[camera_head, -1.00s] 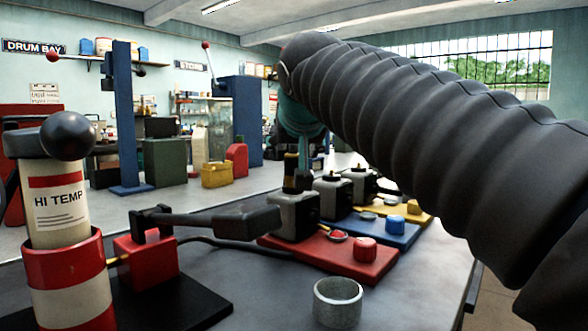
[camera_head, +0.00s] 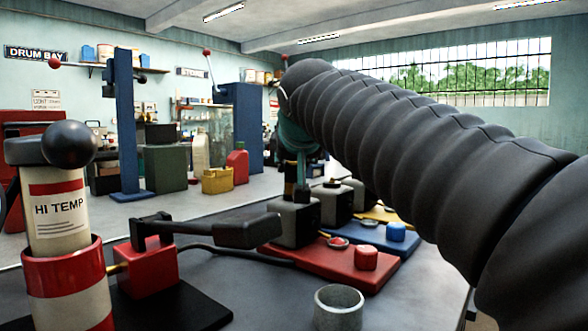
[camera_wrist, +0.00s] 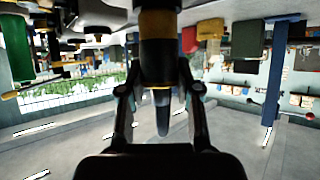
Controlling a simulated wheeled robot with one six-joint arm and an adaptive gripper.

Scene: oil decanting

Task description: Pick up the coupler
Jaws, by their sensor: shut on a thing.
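The coupler (camera_wrist: 157,50) is a dark, upright cylinder with a yellow band; it shows large in the wrist view, which is upside down. My gripper (camera_wrist: 158,92) has a finger on each side of it and is shut on it. In the head view my gripper (camera_head: 300,150) is at the far end of my arm, above the nearest grey block (camera_head: 297,222) on the red plate (camera_head: 325,262). There the coupler is small and dark, and mostly merges with the gripper. I cannot tell whether it touches the block.
Blue (camera_head: 380,238) and yellow (camera_head: 385,214) plates with similar blocks lie behind the red one. A grey ring-shaped cup (camera_head: 338,308) stands in front. A red lever device (camera_head: 150,268) and a HI TEMP cylinder (camera_head: 58,215) stand at left.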

